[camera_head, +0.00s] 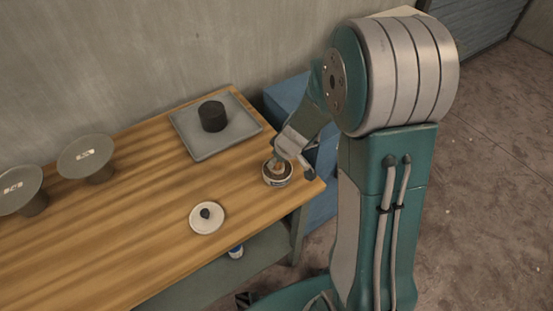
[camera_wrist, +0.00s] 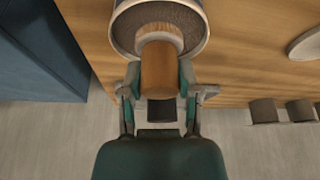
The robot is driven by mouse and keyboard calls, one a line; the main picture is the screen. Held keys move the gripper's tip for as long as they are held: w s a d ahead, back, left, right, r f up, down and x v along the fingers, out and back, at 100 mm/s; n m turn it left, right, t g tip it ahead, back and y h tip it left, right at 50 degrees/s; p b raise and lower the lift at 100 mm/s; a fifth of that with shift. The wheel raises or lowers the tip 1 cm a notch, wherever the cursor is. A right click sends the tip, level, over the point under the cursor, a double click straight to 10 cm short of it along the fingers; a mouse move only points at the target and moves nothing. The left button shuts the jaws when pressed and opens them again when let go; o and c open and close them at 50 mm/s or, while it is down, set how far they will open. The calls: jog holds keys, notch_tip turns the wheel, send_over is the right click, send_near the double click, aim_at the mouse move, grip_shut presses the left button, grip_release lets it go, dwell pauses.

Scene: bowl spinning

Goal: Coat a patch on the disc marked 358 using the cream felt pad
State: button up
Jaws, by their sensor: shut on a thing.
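My gripper (camera_wrist: 160,75) is shut on the wooden handle (camera_wrist: 162,66) of a tool. The handle's far end reaches into a round pot (camera_wrist: 118,35) with a pale rim. The pot also shows in the head view (camera_head: 277,181) at the table's right end. A pale band shows at the handle's end; the felt face is not clearly visible. Two grey discs on dark stands are at the table's left: one disc (camera_head: 70,160) stands farther back, the other (camera_head: 10,180) at the picture's edge. Each bears a pale label, too small for me to read surely.
A grey tray (camera_head: 190,145) with a dark cylinder (camera_head: 212,117) lies at the back of the wooden table (camera_head: 140,230). A white round lid or dish (camera_head: 207,228) with a dark knob lies nearer the front. A blue block (camera_head: 287,95) stands beyond the right end. The table's middle is clear.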

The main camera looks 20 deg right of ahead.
jog(key=shift+r, duration=3.5)
